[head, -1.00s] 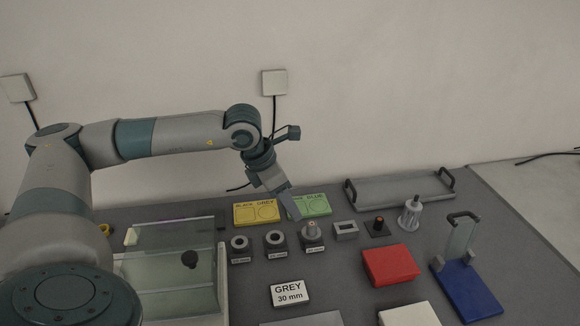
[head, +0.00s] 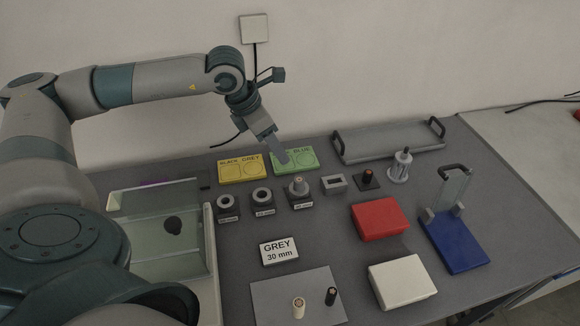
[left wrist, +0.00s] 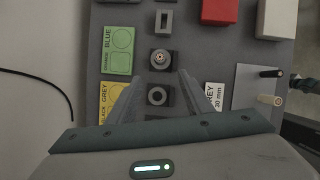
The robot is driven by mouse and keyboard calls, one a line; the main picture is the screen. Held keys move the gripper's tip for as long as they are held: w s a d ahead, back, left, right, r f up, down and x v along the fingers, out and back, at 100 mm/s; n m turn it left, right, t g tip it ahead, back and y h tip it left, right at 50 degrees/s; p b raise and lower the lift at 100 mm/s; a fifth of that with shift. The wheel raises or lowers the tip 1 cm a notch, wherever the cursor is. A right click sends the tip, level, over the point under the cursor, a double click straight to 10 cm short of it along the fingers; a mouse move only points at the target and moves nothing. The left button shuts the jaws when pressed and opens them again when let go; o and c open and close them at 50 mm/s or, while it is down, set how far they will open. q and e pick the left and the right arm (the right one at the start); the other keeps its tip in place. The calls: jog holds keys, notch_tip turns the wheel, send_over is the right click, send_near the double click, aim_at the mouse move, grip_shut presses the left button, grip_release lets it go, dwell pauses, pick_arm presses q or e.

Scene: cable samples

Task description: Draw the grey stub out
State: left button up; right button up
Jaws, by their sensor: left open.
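The grey stub (head: 299,183) with a copper-coloured core stands upright in the third dark block (head: 300,201) of a row, in front of the green plate. In the left wrist view the stub (left wrist: 160,58) shows end-on, just ahead of the fingertips. My left gripper (head: 281,158) is open and empty, above and behind the stub in the head view. In the left wrist view its two fingers (left wrist: 161,78) are spread wide, apart from the stub. The GREY 30 mm card (head: 280,251) lies in front of the row.
Two ring-topped blocks (head: 262,199) stand left of the stub and a square socket (head: 334,184) stands right. Behind lie yellow (head: 240,176) and green (head: 309,157) plates. A red box (head: 379,219), a white box (head: 402,283) and a blue stand (head: 462,247) are at right.

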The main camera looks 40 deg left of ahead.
aim_at(297, 180)
pick_arm(q)
jog(key=p+x, duration=0.5)
jog(key=x, duration=1)
jog(key=shift+w+d+f, duration=0.1)
jog(key=shift+w, duration=0.05)
jog(key=shift+w+d+f, duration=0.1)
jog(key=shift+w+f, duration=0.05)
jog(key=shift+f, duration=0.45)
grip_shut()
jog(key=shift+r+p, duration=0.3)
jog(key=shift+r, duration=0.45)
jog(key=shift+r+p, duration=0.95)
jog(key=shift+r, duration=1.95)
